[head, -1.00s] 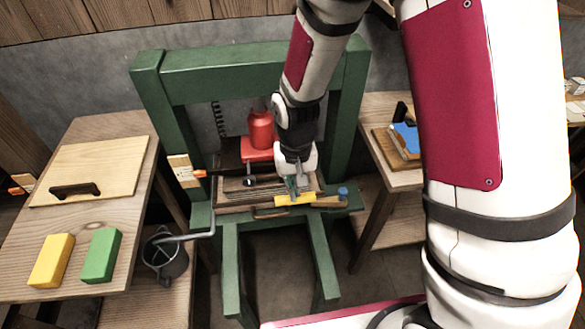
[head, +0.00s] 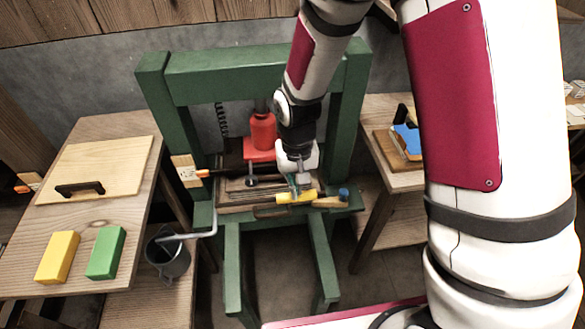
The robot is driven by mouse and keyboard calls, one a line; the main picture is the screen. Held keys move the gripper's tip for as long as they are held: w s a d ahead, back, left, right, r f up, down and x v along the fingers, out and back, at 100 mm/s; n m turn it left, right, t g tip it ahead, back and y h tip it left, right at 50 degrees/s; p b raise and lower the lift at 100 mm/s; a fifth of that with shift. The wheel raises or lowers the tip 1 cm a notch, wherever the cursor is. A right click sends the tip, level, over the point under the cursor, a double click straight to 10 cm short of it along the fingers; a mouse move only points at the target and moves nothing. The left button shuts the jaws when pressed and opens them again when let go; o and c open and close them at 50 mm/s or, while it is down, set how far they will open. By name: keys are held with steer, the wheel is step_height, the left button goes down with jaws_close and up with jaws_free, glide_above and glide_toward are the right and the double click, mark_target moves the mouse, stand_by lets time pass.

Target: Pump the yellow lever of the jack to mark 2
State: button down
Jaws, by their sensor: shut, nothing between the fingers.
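The red jack (head: 262,131) stands inside the green press frame (head: 250,75). Its yellow lever (head: 308,197) shows at the front of the press bed. My gripper (head: 297,190) points down right at the yellow lever, with its fingers together; I cannot tell whether they touch it. A pale plate with marks (head: 183,168) is on the left post, and an orange pointer (head: 202,173) lies beside it. The marks are too small to read. My arm hides part of the right side of the frame and the space behind the gripper.
A left table holds a board with a black handle (head: 80,189), a yellow block (head: 57,258) and a green block (head: 105,253). A dark can (head: 168,258) stands lower, beside the press. A right table holds a blue-topped item (head: 407,139).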

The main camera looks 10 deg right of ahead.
step_height(320, 180, down, 8)
steer(key=b, duration=0.3)
step_height(320, 180, up, 10)
steer(key=p, duration=0.5)
steer(key=shift+r, duration=0.6)
step_height(320, 180, up, 6)
steer(key=shift+f+p, duration=0.1)
steer(key=shift+p, duration=0.95)
